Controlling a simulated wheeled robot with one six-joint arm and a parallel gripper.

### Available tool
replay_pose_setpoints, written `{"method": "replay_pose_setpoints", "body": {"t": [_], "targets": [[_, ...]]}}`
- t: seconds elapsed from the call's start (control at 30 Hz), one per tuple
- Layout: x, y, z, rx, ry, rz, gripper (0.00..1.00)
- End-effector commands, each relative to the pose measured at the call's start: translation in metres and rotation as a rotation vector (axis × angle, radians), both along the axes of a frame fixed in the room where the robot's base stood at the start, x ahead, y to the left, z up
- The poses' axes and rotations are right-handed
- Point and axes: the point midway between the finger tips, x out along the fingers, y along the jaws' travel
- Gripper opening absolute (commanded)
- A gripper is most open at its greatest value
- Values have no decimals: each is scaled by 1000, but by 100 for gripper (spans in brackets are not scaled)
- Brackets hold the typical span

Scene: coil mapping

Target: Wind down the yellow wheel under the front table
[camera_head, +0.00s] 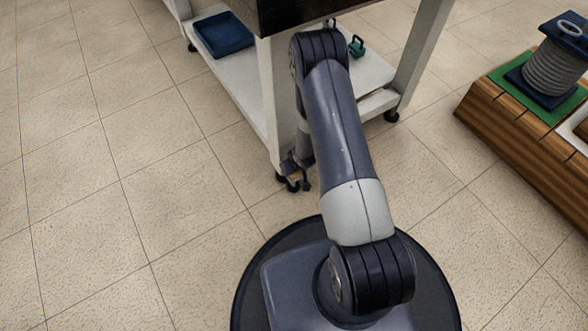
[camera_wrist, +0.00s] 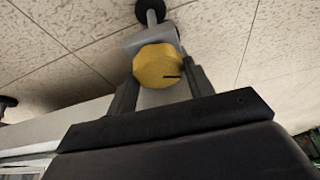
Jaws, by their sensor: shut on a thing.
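The yellow wheel (camera_wrist: 156,66) is a faceted knob with a dark line on its face, at the upper middle of the wrist view. My gripper (camera_wrist: 161,82) is shut on it, one finger at its left side and one at its right. In the head view, my gripper (camera_head: 296,168) is low by the foot of the table's near leg, with only a small bit of yellow showing there. The front table (camera_head: 279,110) has white legs and a dark top. My arm covers part of it.
Black casters (camera_head: 391,116) stand under the table legs. A blue tray (camera_head: 224,34) and a green object (camera_head: 357,46) are on the lower shelf. A wooden bench (camera_head: 500,118) with a grey spool (camera_head: 554,72) stands at right. The tiled floor (camera_head: 90,200) at left is clear.

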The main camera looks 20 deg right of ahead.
Motion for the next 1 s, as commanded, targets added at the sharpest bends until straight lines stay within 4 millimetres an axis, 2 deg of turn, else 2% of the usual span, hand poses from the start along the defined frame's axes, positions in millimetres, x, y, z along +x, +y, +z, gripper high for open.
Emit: {"method": "replay_pose_setpoints", "body": {"t": [0.3,0.7,0.73,1.0], "targets": [[1,1,0,1,-3,-121,27],[1,0,1,1,-3,-139,27],[1,0,1,1,-3,-139,50],[0,0,0,1,-2,-138,71]]}}
